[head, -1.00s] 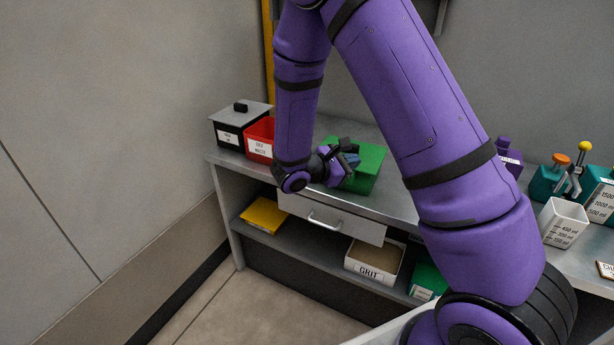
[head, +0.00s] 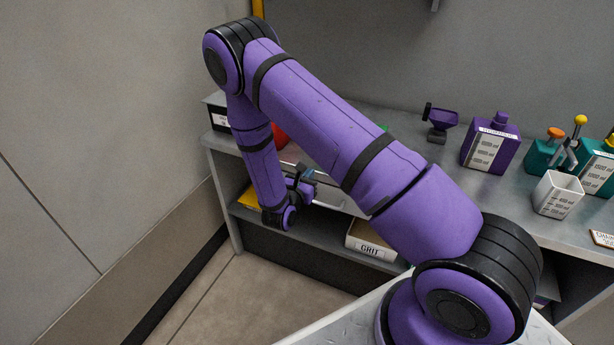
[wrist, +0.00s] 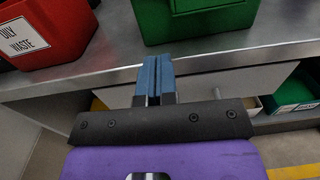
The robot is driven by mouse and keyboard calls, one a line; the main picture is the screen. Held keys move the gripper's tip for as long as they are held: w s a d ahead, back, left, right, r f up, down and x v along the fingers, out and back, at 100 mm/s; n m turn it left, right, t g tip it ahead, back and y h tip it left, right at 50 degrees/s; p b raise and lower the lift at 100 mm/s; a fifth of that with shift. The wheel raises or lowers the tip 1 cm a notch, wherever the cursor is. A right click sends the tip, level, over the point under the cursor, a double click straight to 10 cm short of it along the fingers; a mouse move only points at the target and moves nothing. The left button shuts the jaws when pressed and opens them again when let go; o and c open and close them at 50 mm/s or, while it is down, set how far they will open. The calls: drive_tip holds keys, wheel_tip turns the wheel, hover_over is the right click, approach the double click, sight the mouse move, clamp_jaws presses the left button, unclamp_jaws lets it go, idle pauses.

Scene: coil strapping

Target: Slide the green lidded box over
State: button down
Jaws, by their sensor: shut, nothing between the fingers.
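The green box (wrist: 195,20) sits on the metal worktop near its front edge, at the top of the wrist view, partly cut off by the frame. In the head view my arm hides nearly all of it; only a sliver of green (head: 384,127) shows above the arm. My gripper (wrist: 154,62) is shut and empty, its blue fingertips together. In the wrist view the tips point towards the box's front face, with a gap of worktop edge between. In the head view my gripper (head: 305,178) is at the front of the bench.
A red oily-waste bin (wrist: 45,32) stands left of the green box. A drawer with a handle (wrist: 219,98) is under the worktop edge. A labelled grit bin (head: 371,243) sits on the lower shelf. Bottles, a purple jug (head: 490,147) and a white beaker (head: 557,194) stand to the right.

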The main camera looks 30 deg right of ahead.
drive_tip(key=x, duration=1)
drive_tip(key=shift+w+d, duration=0.15)
drive_tip(key=shift+d, duration=0.1)
drive_tip(key=shift+w, duration=0.1)
